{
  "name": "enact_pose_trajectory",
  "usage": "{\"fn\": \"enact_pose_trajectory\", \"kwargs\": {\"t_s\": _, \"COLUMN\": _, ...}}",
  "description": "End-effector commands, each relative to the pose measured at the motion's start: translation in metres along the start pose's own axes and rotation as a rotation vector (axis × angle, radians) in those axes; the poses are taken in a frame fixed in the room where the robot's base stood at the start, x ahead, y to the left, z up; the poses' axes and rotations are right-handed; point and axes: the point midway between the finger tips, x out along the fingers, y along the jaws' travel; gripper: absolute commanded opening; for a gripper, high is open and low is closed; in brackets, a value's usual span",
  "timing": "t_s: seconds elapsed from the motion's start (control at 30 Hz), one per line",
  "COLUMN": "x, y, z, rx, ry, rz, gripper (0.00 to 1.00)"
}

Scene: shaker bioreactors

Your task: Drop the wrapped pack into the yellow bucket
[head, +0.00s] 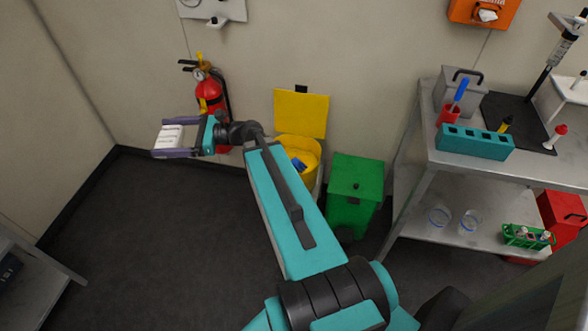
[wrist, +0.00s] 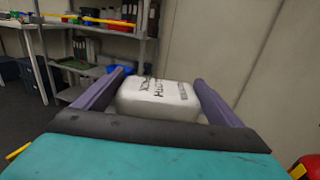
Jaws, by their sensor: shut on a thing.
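The wrapped pack (head: 169,136) is white with dark print and sits between the fingers of my gripper (head: 172,138). In the wrist view the pack (wrist: 158,100) lies between the two purple fingers of my gripper (wrist: 153,92), which is shut on it. The yellow bucket (head: 310,172) stands on the floor by the wall with its lid raised, and something blue and yellow shows inside. My gripper is held in the air to the left of the bucket, apart from it. My arm hides part of the bucket's left and lower side.
A green lidded bin (head: 354,190) stands right of the bucket. A red fire extinguisher (head: 211,92) hangs on the wall behind my gripper. A metal bench (head: 430,152) with lab items is at the right.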

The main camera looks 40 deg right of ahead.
Motion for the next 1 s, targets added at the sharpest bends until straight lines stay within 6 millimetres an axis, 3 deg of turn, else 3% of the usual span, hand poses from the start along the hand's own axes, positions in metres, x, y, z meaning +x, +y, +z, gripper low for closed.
{"fn": "enact_pose_trajectory", "kwargs": {"t_s": 0.03, "x": -0.007, "y": -0.013, "z": -0.015, "rx": -0.001, "ry": -0.001, "rz": -0.029, "gripper": 0.66}}
{"fn": "enact_pose_trajectory", "kwargs": {"t_s": 0.57, "x": -0.09, "y": -0.12, "z": -0.093, "rx": -0.007, "ry": -0.003, "rz": -0.305, "gripper": 0.66}}
{"fn": "enact_pose_trajectory", "kwargs": {"t_s": 1.0, "x": -0.179, "y": -0.196, "z": -0.157, "rx": -0.008, "ry": -0.003, "rz": -0.532, "gripper": 0.66}}
